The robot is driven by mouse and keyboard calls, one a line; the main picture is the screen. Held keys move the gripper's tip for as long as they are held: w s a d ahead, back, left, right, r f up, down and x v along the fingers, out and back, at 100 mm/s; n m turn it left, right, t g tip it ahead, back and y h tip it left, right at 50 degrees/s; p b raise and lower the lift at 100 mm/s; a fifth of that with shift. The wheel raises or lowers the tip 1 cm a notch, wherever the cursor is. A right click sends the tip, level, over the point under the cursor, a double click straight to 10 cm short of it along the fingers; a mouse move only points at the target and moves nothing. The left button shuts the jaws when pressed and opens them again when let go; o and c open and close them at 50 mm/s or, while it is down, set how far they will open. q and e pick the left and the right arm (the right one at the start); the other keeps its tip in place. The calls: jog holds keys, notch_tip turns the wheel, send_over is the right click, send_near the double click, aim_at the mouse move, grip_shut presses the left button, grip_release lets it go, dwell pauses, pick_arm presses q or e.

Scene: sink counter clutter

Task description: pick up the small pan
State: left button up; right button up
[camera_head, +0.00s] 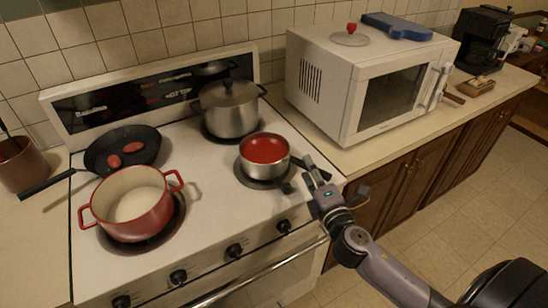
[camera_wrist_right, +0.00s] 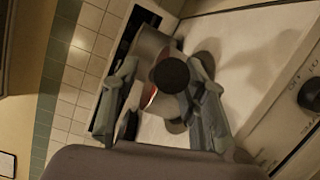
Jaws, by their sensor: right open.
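The small pan (camera_head: 264,155) is a silver saucepan with red contents, upright on the front right burner of the stove. Its dark handle points right, towards my right gripper (camera_head: 314,172). In the right wrist view, the dark round end of the handle (camera_wrist_right: 170,75) lies between the two spread fingers of the right gripper (camera_wrist_right: 166,88). The gripper is open; whether a finger touches the handle I cannot tell. Most of the pan is hidden behind the handle and fingers there. My left gripper is not in view.
A lidded steel pot (camera_head: 231,108) stands behind the pan. A red pot (camera_head: 130,205) and a black skillet (camera_head: 122,150) with two red items are at left on the stove (camera_head: 215,200). A white microwave (camera_head: 335,90) stands on the counter at right.

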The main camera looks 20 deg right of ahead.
jog(key=shift+w+d, duration=0.1)
jog(key=shift+w, duration=0.65)
jog(key=shift+s, duration=0.1)
jog(key=shift+c, duration=0.4)
grip_shut()
